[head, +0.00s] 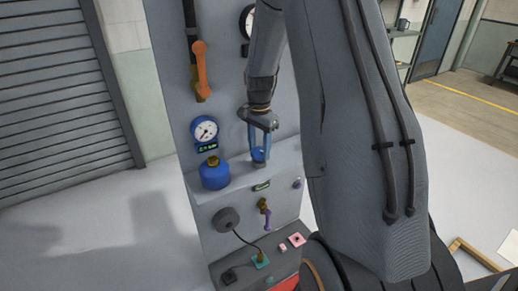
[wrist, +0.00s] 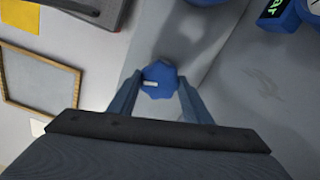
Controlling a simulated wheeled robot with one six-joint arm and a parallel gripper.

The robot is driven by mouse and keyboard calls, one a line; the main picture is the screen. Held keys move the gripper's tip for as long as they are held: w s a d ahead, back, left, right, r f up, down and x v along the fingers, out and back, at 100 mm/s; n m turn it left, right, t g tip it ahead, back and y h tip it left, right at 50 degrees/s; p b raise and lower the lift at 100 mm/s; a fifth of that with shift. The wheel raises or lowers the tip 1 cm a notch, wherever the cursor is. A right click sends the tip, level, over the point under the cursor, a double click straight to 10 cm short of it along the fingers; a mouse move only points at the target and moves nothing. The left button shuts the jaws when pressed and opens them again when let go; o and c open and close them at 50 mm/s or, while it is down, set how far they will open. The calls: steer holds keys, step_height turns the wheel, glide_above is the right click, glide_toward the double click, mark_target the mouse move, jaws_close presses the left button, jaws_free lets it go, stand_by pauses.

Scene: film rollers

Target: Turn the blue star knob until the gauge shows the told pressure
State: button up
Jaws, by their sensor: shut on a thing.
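The blue star knob (wrist: 158,75) sits between the two fingers of my gripper (wrist: 160,92) in the wrist view, with a small pale mark on its face. In the head view the knob (head: 259,156) is partly hidden by the fingers of my gripper (head: 260,150), which point down and are shut on it. The blue-rimmed gauge (head: 204,130) is on the upright panel to the left. Its white dial shows a needle, but the reading is too small to tell. A small green-lit display (head: 207,147) is below the dial, its text unclear.
A blue cylinder with a brass top (head: 215,174) stands on the ledge left of my gripper. An orange lever (head: 200,70) hangs above the gauge. A purple-handled valve (head: 265,212), a dark round knob (head: 226,220) and a pink button (head: 297,239) are lower on the panel.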

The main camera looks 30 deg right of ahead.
mark_target(259, 150)
steer(key=o, duration=1.1)
steer(key=shift+c, duration=0.2)
steer(key=shift+r, duration=0.15)
steer(key=shift+r+b, duration=0.95)
steer(key=shift+r, duration=2.85)
